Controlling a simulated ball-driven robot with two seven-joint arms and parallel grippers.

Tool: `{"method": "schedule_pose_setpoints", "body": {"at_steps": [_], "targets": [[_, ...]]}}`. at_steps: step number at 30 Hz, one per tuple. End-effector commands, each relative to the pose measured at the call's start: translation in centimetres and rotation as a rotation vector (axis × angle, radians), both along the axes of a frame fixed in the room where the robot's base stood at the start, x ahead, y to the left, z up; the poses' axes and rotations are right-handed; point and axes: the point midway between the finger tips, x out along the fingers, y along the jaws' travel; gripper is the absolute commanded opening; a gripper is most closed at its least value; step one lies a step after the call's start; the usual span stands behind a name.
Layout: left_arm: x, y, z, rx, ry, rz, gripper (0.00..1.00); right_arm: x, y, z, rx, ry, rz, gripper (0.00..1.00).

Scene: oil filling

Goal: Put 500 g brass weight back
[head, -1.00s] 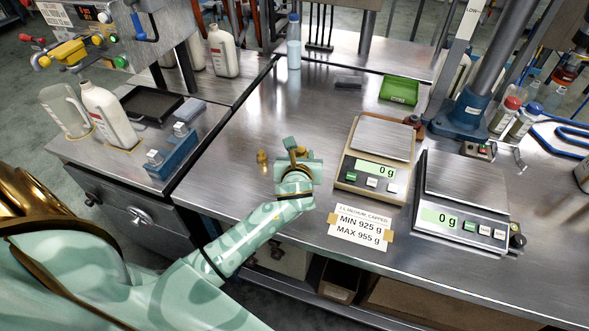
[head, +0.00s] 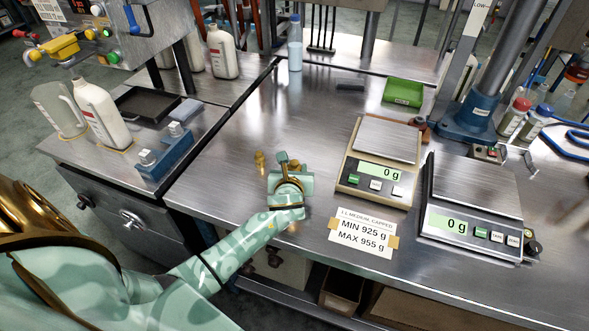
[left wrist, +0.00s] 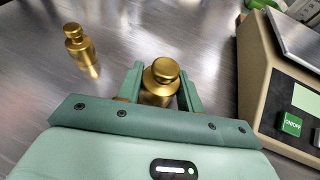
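My left gripper (head: 289,166) is over the steel bench, left of the beige scale. In the left wrist view, its two fingers (left wrist: 160,85) stand on either side of a knobbed brass weight (left wrist: 161,78), which fills the gap between them; the gripper looks shut on it. I cannot tell whether this weight's base touches the bench, and no mark on it is readable. A second brass weight (left wrist: 79,48) stands upright on the bench, left of the gripper; it also shows in the head view (head: 260,158). My right gripper is not in view.
The beige scale (head: 372,182) and the black scale (head: 470,228) both read 0 g with empty pans. A taped label card (head: 363,232) lies in front.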

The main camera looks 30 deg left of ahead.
Motion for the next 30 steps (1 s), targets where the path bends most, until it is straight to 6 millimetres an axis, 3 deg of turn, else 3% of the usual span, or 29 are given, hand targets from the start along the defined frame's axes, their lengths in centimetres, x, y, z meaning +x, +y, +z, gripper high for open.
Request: {"method": "schedule_pose_setpoints", "body": {"at_steps": [1,2,13,24,30], "targets": [[0.0,0.0,0.0,0.0,0.0,0.0,0.5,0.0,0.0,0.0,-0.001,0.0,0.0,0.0],[0.0,0.0,0.0,0.0,0.0,0.0,0.58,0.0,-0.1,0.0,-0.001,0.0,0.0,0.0],[-0.3,-0.2,0.5,0.0,0.0,-0.001,0.58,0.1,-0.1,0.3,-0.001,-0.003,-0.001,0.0],[-6.8,-3.7,3.8,-0.001,-0.002,0.0,0.58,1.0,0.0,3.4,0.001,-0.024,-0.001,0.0],[-9.2,-5.0,4.7,0.0,-0.001,0.0,0.58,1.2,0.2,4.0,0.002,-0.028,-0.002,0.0]]}}
